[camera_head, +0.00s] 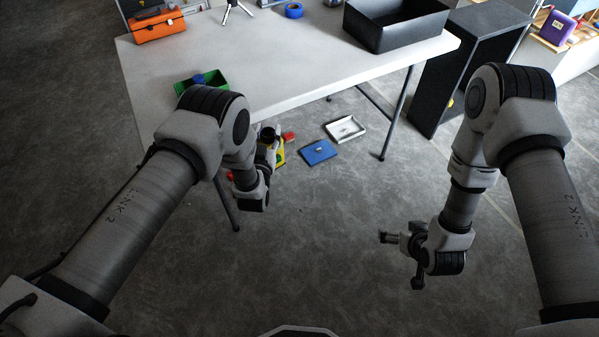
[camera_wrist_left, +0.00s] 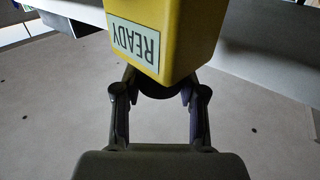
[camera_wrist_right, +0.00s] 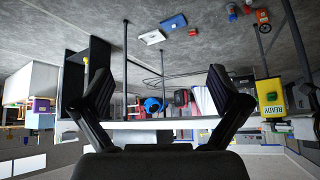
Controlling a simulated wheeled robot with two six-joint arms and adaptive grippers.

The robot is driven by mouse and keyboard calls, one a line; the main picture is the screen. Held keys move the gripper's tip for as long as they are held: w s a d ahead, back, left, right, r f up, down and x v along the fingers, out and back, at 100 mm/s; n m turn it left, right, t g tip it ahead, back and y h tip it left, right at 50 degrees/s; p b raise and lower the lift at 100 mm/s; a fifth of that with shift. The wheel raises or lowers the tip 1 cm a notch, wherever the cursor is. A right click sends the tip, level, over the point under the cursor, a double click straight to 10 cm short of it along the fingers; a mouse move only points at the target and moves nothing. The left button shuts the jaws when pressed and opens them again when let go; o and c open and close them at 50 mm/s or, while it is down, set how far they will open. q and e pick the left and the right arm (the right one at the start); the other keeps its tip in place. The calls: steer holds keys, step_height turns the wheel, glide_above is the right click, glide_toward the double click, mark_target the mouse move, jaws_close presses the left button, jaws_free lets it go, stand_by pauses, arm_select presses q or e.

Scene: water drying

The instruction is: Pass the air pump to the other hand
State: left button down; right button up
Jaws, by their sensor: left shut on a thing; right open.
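The air pump is a yellow block with a pale READY label. It fills the top of the left wrist view (camera_wrist_left: 170,35), its dark lower end between the fingers of my left gripper (camera_wrist_left: 156,90), which is shut on it. In the head view my left gripper (camera_head: 268,135) is beside the table's front edge, and the pump is mostly hidden by the arm. A yellow body with a READY label also shows at the right of the right wrist view (camera_wrist_right: 270,95). My right gripper (camera_head: 385,237) is open and empty, at lower right; its spread fingers show in its wrist view (camera_wrist_right: 160,100).
A white table (camera_head: 300,65) carries a black bin (camera_head: 395,25), an orange toolbox (camera_head: 158,26) and a green box (camera_head: 202,82). A blue tray (camera_head: 318,152) and a white tray (camera_head: 345,129) lie on the floor. Open floor lies between my arms.

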steer(key=w+a+r+n+t+y, duration=0.4)
steer(key=w+a+t+y, duration=0.15)
steer(key=w+a, duration=0.75)
steer(key=w+a+r+n+t+y, duration=0.2)
steer(key=w+a+y, duration=0.15)
steer(key=a, duration=0.45)
steer(key=y, duration=0.1)
glide_toward(278, 150)
steer(key=x, duration=1)
steer(key=shift+n+g, duration=0.3)
steer(key=shift+g, duration=0.15)
steer(key=shift+s, duration=0.1)
